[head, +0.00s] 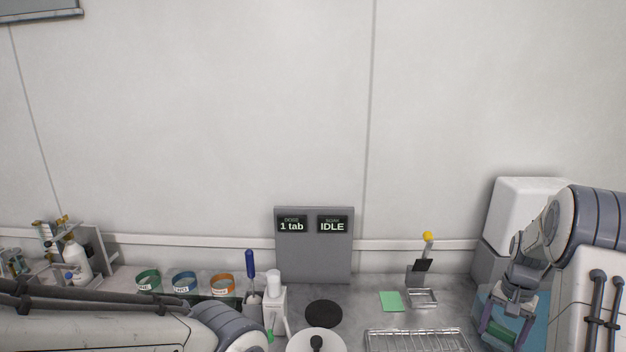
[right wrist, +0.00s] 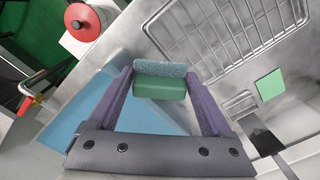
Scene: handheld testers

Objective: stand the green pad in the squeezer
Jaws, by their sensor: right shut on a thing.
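My right gripper (head: 503,325) is shut on a green pad (head: 499,331) at the lower right of the head view. In the right wrist view, the fingers of my right gripper (right wrist: 160,85) grip the ends of the pad (right wrist: 160,88), which has a blue-grey layer along one side. What looks like the squeezer (head: 421,266) stands at right of centre in the head view, with a yellow-knobbed lever, a dark plate and a small metal tray (head: 424,305). The pad is apart from it, to its right. My left gripper is out of view; only its arm shows.
A flat green square (head: 391,301) lies beside the squeezer. A wire rack (head: 415,334) is in front. A blue basin or sheet (right wrist: 105,112) lies below my right gripper. A grey display panel (head: 314,260) and several coloured rings stand further left.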

